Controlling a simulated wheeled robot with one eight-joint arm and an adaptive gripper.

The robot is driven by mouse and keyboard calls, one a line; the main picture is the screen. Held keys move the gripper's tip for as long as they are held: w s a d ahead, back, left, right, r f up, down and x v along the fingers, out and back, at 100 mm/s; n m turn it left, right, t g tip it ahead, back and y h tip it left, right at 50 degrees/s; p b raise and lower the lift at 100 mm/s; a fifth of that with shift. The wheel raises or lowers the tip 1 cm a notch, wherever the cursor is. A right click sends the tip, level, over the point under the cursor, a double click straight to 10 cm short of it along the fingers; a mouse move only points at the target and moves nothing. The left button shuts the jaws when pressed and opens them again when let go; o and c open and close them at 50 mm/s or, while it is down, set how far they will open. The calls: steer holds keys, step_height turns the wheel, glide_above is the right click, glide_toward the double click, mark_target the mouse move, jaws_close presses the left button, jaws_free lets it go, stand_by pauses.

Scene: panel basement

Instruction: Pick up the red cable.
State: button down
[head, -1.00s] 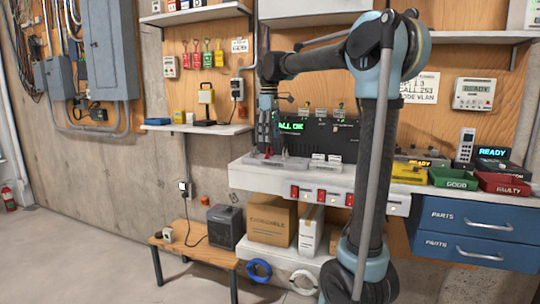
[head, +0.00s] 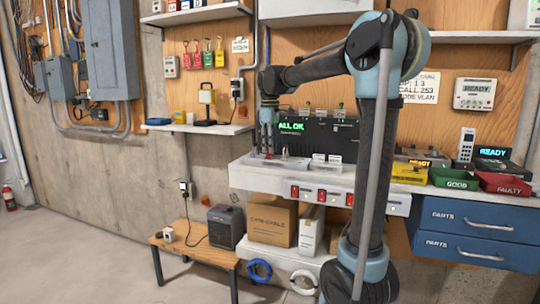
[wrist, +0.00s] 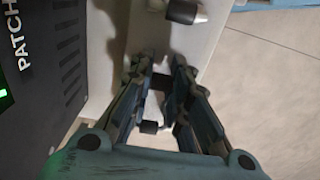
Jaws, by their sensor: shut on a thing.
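My gripper (head: 266,148) points down at the left end of the white bench, in front of the black patch panel (head: 318,138). A small bit of red, taken as the red cable (head: 267,155), shows at its fingertips in the head view. In the wrist view the fingers of my gripper (wrist: 163,75) are close together, and a small dark piece (wrist: 150,127) shows between them. No red can be made out there, and most of the cable is hidden or too small to see.
The white bench (head: 240,172) carries small white blocks (head: 326,160) right of my gripper. A yellow bin (head: 410,174), a green bin (head: 455,179) and a red bin (head: 505,184) stand further right.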

steer(key=shift+r, duration=0.1)
step_height(320, 180, up, 10)
steer(key=shift+f, duration=0.1)
stand_by(0.6)
steer(key=shift+s, duration=0.1)
stand_by(0.4)
